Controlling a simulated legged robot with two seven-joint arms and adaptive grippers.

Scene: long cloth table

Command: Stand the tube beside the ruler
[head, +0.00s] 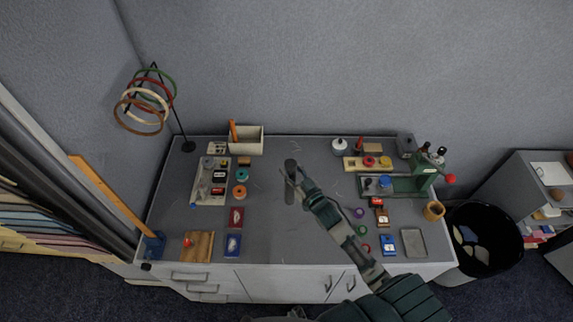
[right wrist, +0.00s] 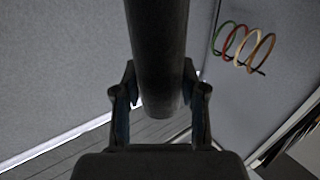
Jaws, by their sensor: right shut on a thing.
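A dark grey tube (head: 290,167) is held roughly upright over the middle of the table. My right gripper (head: 293,181) is shut on it. In the right wrist view the tube (right wrist: 158,40) fills the space between the two fingers of my right gripper (right wrist: 160,88). I cannot tell in the head view whether its lower end touches the table. A long orange strip (head: 112,195), which looks like the ruler, slants up from a blue holder (head: 153,244) at the table's front left corner. My left gripper is not in view.
The grey table (head: 277,236) is bare around the tube. Left of it lie spools, a tray (head: 201,190) and small boxes. A ring stand (head: 188,146) and a beige bin (head: 246,140) stand at the back. A green press (head: 422,178) stands at the right.

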